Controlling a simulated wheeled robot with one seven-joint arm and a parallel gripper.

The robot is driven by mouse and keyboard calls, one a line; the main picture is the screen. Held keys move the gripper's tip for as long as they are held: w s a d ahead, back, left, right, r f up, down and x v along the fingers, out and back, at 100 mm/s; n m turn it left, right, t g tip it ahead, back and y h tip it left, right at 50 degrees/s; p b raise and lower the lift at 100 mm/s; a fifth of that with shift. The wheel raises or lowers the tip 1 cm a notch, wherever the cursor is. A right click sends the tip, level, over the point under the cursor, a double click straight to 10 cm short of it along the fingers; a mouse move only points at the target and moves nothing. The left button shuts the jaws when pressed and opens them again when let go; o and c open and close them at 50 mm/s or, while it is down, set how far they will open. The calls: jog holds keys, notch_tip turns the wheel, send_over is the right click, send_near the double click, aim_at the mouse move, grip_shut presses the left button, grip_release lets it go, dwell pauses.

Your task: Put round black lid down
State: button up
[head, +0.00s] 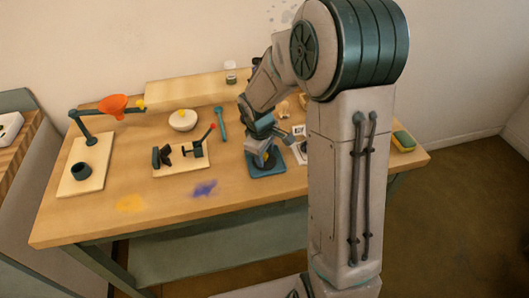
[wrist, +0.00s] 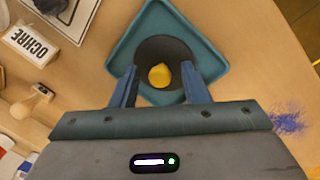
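The round black lid (wrist: 165,50) with a yellow knob (wrist: 160,76) lies on a teal square tray (wrist: 214,65) in the wrist view. My gripper (wrist: 158,72) is above it with its two blue fingers wide apart, one on each side of the knob, with gaps between them and the knob. The fingertips overlap the lid's outer edge in the picture; I cannot tell whether they touch it. In the head view the tray (head: 267,170) is near the table's front edge, under my gripper (head: 259,158), which partly hides the lid.
A board with black stands (head: 180,158) and a white bowl (head: 183,120) stand to the left. Farther left are an orange funnel (head: 113,105) on an arm and a dark cup (head: 82,171). Blue powder (head: 204,188) marks the front.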

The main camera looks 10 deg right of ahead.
notch_tip(320, 180, up, 11)
jog(key=s+a, duration=0.1)
jog(key=s+r+m, duration=0.2)
jog(key=s+m, duration=0.2)
jog(key=s, duration=0.6)
jog(key=s+d+r+m+t+y, duration=0.1)
jog(key=s+r+m, duration=0.1)
jog(key=s+m, duration=0.3)
jog(key=s, duration=0.4)
jog(key=shift+s+t, duration=0.3)
jog(key=shift+s, duration=0.05)
